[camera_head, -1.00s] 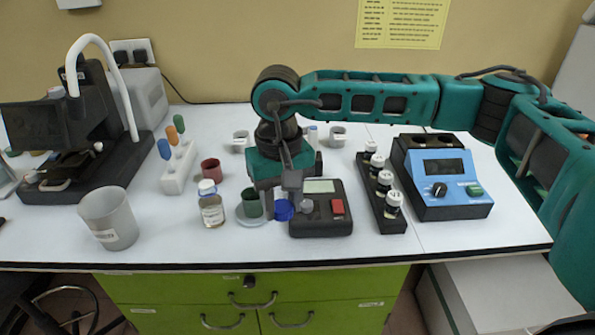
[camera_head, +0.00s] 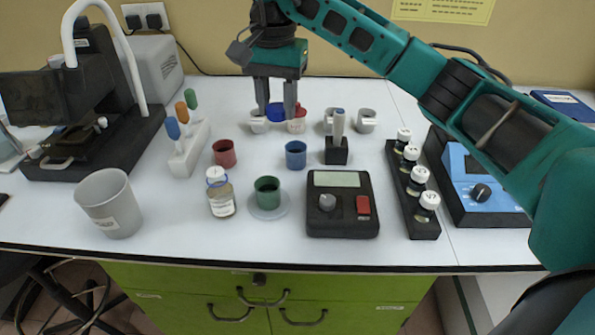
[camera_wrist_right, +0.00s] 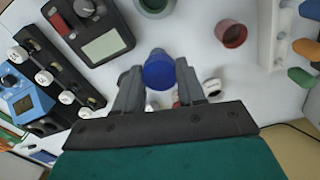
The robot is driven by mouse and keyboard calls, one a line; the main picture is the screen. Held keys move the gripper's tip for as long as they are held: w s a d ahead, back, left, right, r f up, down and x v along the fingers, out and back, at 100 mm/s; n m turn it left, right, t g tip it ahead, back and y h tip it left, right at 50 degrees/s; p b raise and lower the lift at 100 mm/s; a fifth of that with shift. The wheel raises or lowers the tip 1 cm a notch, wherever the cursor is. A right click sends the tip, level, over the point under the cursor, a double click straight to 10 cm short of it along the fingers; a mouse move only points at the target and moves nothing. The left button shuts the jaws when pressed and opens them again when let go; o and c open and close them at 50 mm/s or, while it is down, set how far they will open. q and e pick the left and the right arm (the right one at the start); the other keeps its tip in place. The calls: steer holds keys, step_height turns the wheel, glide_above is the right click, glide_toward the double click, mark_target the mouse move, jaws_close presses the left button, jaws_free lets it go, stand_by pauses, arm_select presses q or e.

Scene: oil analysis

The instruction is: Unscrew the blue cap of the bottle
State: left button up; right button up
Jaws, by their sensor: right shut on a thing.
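The bottle (camera_head: 221,200) stands upright on the bench in the head view, with a white label and amber contents. In the right wrist view the blue cap (camera_wrist_right: 158,72) sits between the two fingers. My left gripper is not in view.
A green cup (camera_head: 267,191) on a saucer is right of the bottle. A red cup (camera_head: 224,153), a blue cup (camera_head: 295,154) and a black meter (camera_head: 342,205) stand nearby. A grey beaker (camera_head: 108,203) is left. Open bench lies left of the blue cup.

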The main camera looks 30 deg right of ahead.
mark_target(281, 181)
step_height(281, 181, down, 16)
steer(key=shift+r, duration=0.1)
stand_by(0.4)
steer(key=shift+f, duration=0.2)
steer(key=o, duration=1.2)
steer(key=shift+c, duration=0.2)
